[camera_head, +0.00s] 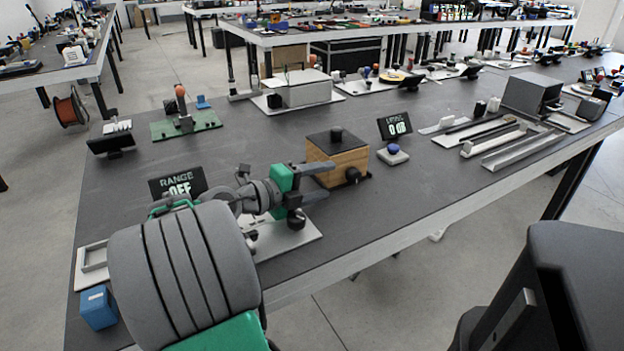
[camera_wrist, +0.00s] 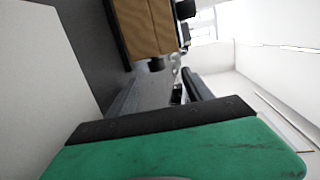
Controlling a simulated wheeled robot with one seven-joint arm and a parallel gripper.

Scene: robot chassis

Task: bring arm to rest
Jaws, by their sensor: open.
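My gripper (camera_head: 318,183) is over the dark table (camera_head: 300,262) in the head view, its two grey fingers apart with nothing between them. The fingers point right, just in front of a wooden box with a black top (camera_head: 337,158). My grey and green arm reaches in from the lower left. In the wrist view my gripper (camera_wrist: 163,92) shows its fingers apart, and the wooden box (camera_wrist: 146,25) is close by at the top. I cannot tell whether a finger touches the box.
A RANGE display (camera_head: 177,184) stands close behind my arm, and a blue box (camera_head: 98,307) is at the lower left. A second display (camera_head: 395,126) stands right of the wooden box. Metal rails (camera_head: 521,150) lie further right. The table's front middle is bare.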

